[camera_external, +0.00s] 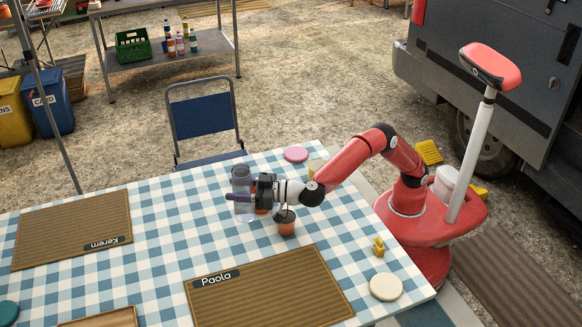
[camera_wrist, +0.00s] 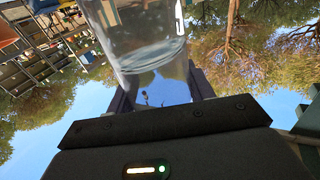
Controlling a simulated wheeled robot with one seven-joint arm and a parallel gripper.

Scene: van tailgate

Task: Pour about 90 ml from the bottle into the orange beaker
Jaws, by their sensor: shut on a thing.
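The clear bottle (camera_external: 241,178) stands out on the left of my gripper in the external view and looks about upright. My gripper (camera_external: 240,197) is shut on it, with a dark finger across its middle. In the wrist view the bottle (camera_wrist: 145,45) fills the space between the fingers (camera_wrist: 160,95), with clear liquid inside. An orange patch (camera_external: 261,210) just below my gripper is probably the orange beaker, mostly hidden by the gripper. I cannot tell whether the bottle's base touches the table.
On the checked table (camera_external: 165,212) are a pink disc (camera_external: 296,154), a cream disc (camera_external: 386,287), a yellow object (camera_external: 379,246) and woven mats (camera_external: 70,228). A blue chair (camera_external: 203,118) stands behind. The table's middle left is clear.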

